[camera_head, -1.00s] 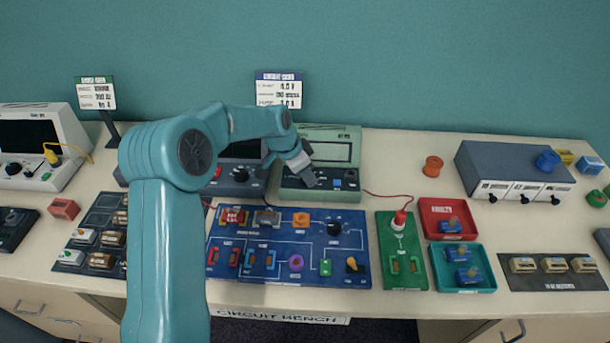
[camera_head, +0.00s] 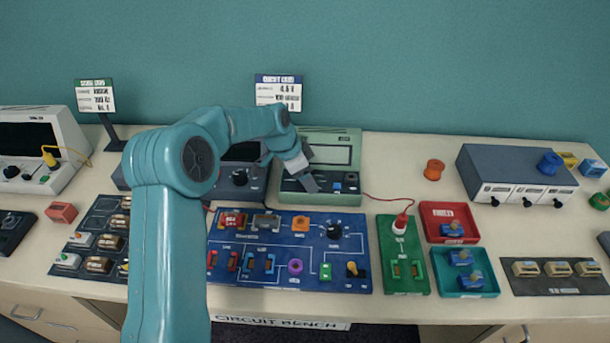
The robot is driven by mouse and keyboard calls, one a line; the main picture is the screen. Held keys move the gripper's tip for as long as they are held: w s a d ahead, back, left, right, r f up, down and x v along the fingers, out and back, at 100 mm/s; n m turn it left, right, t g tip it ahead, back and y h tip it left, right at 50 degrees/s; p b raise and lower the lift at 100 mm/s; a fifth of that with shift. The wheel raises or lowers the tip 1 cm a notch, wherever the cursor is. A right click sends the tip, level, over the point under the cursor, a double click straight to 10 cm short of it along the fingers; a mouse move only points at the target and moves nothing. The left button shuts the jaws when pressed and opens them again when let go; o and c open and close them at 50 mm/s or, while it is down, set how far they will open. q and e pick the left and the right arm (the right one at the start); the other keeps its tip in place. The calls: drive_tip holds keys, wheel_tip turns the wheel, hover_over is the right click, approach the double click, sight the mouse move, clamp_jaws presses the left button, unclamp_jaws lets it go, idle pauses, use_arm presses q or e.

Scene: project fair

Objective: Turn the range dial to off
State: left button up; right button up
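The green meter (camera_head: 333,138) stands at the back of the bench, with a screen on its upper part and a sloped control panel below. A dark knob (camera_head: 351,177) and a blue button (camera_head: 337,186) show at the right of its panel. My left gripper (camera_head: 310,184) is over the left part of this panel, fingers pointing down. It covers that part, so I see no range dial there and cannot tell whether the fingers touch one. Its opening is hidden by the angle. My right gripper is not in view.
A dark grey instrument (camera_head: 240,190) stands just left of the meter. A red lead (camera_head: 385,196) runs from the meter to the green board (camera_head: 391,272). The blue circuit board (camera_head: 345,253) lies in front.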

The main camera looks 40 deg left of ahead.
use_arm(q)
drive_tip(key=b+v, duration=0.1)
drive_tip(key=v, duration=1.5)
drive_tip(key=shift+r, duration=0.2)
